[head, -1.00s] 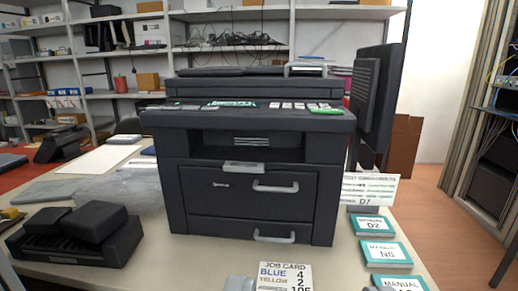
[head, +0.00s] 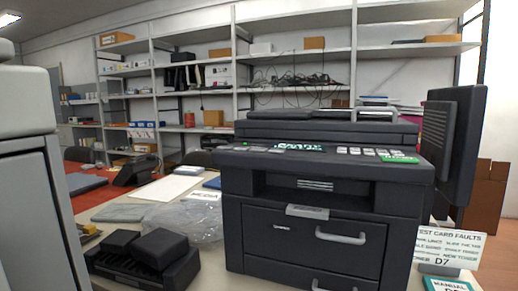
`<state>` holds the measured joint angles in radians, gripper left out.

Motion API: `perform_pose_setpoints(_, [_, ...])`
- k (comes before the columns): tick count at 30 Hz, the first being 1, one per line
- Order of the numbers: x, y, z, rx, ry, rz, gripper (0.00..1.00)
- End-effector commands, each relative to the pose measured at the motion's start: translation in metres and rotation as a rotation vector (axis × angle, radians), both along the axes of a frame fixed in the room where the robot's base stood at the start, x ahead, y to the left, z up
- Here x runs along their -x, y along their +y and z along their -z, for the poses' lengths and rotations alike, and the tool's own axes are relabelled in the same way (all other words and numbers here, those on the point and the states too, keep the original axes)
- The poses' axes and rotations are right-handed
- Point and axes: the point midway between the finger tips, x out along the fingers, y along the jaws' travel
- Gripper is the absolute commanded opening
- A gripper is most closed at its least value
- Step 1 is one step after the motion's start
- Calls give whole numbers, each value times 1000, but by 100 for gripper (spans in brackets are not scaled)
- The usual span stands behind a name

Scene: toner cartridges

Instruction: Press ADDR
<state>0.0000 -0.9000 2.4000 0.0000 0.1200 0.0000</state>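The dark printer (head: 310,215) stands on the table right of centre. Its control panel runs along the top front edge, with a small lit display (head: 298,147), a group of pale keys (head: 368,152) and a green key (head: 400,158) at the right end. The key labels are too small to read, so I cannot tell which one is ADDR. My gripper is not in view.
A large grey body (head: 30,190) fills the left edge; I cannot tell what it is. A black tray-like device (head: 145,262) and a clear bag (head: 188,220) lie left of the printer. A test card sign (head: 447,250) stands at its right. Shelves (head: 295,50) line the back.

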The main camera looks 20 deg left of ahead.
Motion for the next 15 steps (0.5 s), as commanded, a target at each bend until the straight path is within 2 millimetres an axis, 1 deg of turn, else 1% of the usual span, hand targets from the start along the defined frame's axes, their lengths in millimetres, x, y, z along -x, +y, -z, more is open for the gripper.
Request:
perform_pose_setpoints(1, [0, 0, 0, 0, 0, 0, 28])
perform_pose_setpoints(3, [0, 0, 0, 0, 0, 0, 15])
perform_pose_setpoints(5, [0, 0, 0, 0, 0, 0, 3])
perform_pose_setpoints(6, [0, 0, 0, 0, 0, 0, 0])
perform_pose_setpoints(15, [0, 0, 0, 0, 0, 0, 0])
